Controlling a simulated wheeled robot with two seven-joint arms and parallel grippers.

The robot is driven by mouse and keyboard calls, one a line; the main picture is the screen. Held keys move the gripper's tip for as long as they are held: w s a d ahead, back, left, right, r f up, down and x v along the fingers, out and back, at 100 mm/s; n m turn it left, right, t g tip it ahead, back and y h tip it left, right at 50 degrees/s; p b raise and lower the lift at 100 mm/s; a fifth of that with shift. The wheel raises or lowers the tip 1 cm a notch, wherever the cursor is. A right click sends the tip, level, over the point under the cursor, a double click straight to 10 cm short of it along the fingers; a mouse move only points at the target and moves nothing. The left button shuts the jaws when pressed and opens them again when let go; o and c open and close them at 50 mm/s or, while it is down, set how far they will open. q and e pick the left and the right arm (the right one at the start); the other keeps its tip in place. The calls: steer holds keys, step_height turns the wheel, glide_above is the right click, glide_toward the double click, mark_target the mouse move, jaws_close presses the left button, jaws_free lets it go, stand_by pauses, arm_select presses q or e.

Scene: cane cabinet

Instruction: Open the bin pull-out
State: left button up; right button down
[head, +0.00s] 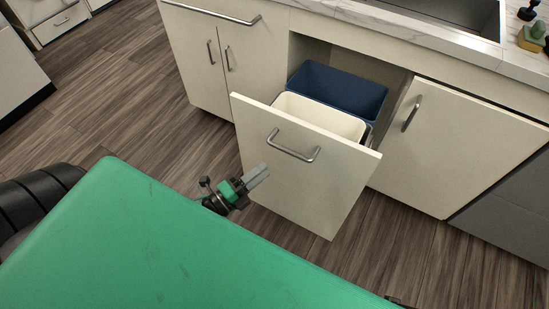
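The bin pull-out (305,180) is a cream cabinet front that stands well out from the counter. A cream bin (318,115) and a dark blue bin (338,93) show behind it. Its metal bar handle (293,147) is near the top of the front. My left gripper (258,175) is in front of the pull-out, below and left of the handle, and apart from the handle. Its grey fingers look close together with nothing seen between them. My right gripper is not in the picture.
A cabinet door (445,145) with a handle is right of the pull-out, and a double-door cabinet (210,65) is left. A sink (450,20) is set in the counter above. Open wood floor (120,115) lies to the left.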

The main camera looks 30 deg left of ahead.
arm_select(q)
steer(key=v, duration=0.3)
steer(key=shift+s+a+f, duration=0.1)
steer(key=shift+s+a, duration=0.05)
steer(key=shift+s, duration=0.2)
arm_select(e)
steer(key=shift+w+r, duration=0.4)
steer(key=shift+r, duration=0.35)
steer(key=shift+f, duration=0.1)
